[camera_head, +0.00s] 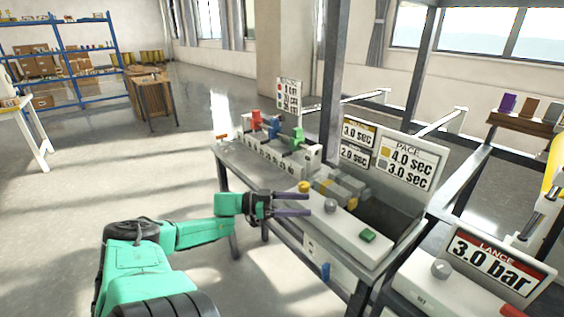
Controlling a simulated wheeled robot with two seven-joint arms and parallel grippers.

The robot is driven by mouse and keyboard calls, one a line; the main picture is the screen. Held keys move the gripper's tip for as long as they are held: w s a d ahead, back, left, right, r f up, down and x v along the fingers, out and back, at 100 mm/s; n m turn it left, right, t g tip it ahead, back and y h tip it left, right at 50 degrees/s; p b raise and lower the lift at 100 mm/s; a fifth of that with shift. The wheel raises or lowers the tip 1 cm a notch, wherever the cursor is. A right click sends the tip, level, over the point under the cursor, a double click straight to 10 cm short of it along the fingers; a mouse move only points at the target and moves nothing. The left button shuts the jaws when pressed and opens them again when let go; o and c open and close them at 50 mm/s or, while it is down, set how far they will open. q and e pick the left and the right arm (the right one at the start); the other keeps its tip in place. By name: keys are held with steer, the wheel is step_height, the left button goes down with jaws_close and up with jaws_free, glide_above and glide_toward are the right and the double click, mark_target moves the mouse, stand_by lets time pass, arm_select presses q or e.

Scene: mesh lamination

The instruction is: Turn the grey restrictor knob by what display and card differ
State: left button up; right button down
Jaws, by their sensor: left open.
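The grey restrictor knob (330,205) sits on top of a pale control box (345,227), between a yellow knob (304,187) and a green button (368,236). My left gripper (309,204) is open and empty, its two dark fingers pointing right toward the grey knob from its left side. I cannot tell if they touch it. Behind, an upper display (358,133) reads 3.0 sec and a lower display (354,155) reads 2.0 sec. The PACE card (405,163) shows a yellow square with 4.0 sec and a grey square with 3.0 sec. My right gripper is out of view.
A LANCE sign (495,266) reading 3.0 bar stands at the lower right, beside another grey knob (441,268). Red, blue and green parts stand on a white block (270,160) behind the gripper. Grey posts rise around the bench. Open floor lies left.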

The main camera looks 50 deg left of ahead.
arm_select(q)
steer(key=v, duration=0.6)
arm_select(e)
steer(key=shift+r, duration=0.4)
